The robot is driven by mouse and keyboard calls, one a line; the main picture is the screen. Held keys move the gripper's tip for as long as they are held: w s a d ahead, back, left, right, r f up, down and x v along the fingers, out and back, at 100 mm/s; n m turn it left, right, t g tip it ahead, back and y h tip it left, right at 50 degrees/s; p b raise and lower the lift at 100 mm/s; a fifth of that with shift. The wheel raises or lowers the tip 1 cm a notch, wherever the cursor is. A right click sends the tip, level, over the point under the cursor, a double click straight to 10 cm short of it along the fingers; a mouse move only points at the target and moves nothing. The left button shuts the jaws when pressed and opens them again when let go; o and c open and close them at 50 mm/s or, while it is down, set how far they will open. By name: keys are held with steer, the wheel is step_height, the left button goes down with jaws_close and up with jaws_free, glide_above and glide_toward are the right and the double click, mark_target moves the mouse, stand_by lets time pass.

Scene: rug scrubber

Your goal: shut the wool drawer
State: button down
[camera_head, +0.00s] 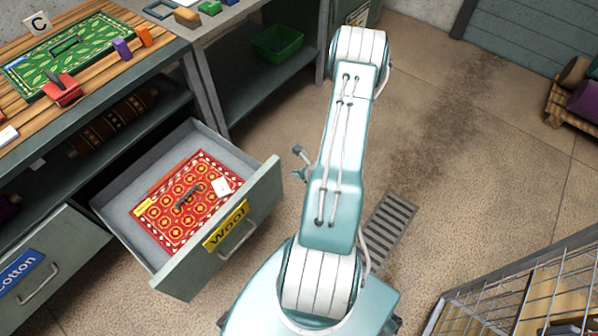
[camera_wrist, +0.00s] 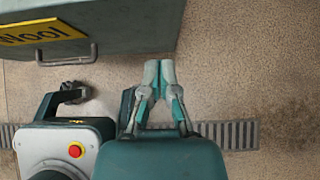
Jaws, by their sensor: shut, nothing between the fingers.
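The wool drawer (camera_head: 262,198) stands pulled out from the workbench, with a yellow "Wool" label and a metal handle (camera_head: 237,242) on its front. A folded red patterned rug (camera_head: 172,213) with a white tag lies inside it. In the wrist view the grey-green drawer front (camera_wrist: 135,28) fills the upper left, with its handle (camera_wrist: 66,58) below the label. My gripper (camera_wrist: 160,72) is shut and empty, just beyond the right part of the drawer front's lower edge in that view. In the head view my gripper (camera_head: 300,165) shows partly, right of the drawer and apart from it.
A green rug and a red scrubber (camera_head: 62,90) lie on the bench. A green bin (camera_head: 277,43) sits on a lower shelf. A wire cage (camera_head: 520,295) stands at lower right. The floor right of my arm is open.

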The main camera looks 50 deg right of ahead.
mark_target(274, 168)
steer(key=w+f, duration=0.1)
steer(key=w, duration=0.1)
steer(key=w+f, duration=0.1)
steer(key=w, duration=0.1)
steer(key=w+f, duration=0.1)
steer(key=w, duration=0.2)
steer(key=shift+f, duration=0.35)
steer(key=shift+w, duration=0.4)
